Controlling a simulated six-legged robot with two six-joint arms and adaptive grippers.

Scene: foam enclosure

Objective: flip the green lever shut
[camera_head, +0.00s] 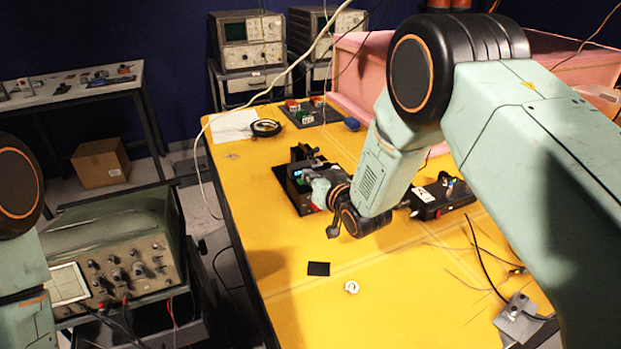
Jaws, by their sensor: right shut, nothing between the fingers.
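A black device (292,188) with small blue-green parts stands on the yellow table (410,285), near its left side. I cannot clearly make out a green lever; my right wrist hides part of the device. My right gripper (334,229) is shut and empty. It is at the near right side of the device and points down and left. I cannot tell whether it touches the device. My left arm shows at the left edge, but its gripper is out of view.
A black box (440,198) with a cable stands right of my right wrist. A black patch (318,269), a white ring (351,287) and a metal clamp (518,318) lie nearer. A pink foam wall (350,75) borders the back. A loose white cable hangs at the left.

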